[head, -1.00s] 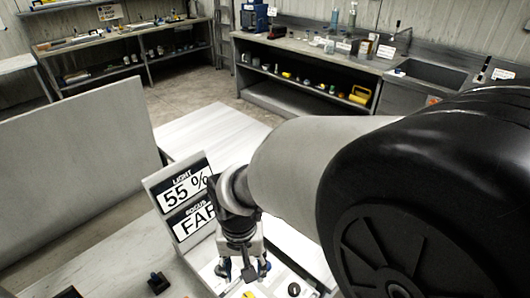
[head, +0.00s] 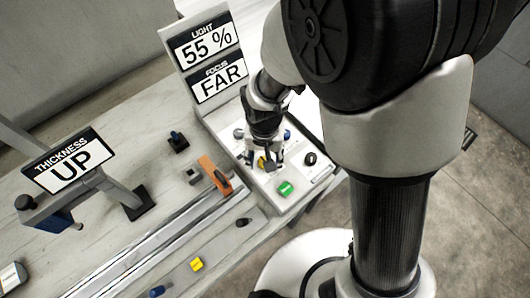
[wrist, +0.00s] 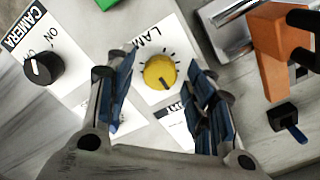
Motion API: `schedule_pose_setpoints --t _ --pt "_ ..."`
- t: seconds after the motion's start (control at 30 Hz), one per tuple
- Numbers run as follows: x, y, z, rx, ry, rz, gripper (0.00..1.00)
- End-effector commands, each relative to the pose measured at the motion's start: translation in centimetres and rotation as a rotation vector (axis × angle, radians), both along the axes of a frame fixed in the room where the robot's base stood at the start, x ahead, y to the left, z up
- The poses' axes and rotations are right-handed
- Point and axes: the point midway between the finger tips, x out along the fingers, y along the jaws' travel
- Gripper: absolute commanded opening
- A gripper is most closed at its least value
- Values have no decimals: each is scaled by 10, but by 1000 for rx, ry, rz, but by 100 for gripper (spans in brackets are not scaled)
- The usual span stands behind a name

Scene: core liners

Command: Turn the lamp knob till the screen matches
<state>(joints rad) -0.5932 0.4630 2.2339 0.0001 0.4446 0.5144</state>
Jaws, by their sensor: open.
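The screen (head: 207,60) stands upright at the back of the control panel and reads LIGHT 55 % and FOCUS FAR. The lamp knob (wrist: 159,72) is round and yellow, with a dark pointer line and tick marks around it, under a partly hidden LAMP label. In the head view the yellow knob (head: 262,163) shows between my fingers. My gripper (wrist: 158,88) is open, with one blue-padded finger on each side of the knob. I cannot tell whether either finger touches it.
A black CAMERA knob (wrist: 43,68) and a green button (head: 285,189) sit near the lamp knob. A THICKNESS UP sign (head: 68,163) stands at left.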

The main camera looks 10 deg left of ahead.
Motion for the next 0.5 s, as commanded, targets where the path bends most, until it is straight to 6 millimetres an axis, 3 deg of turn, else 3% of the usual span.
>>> schedule_pose_setpoints --t 0.23,0.5 --pt "0 0 0 0 0 0 48" --pt "0 0 0 0 0 0 30"
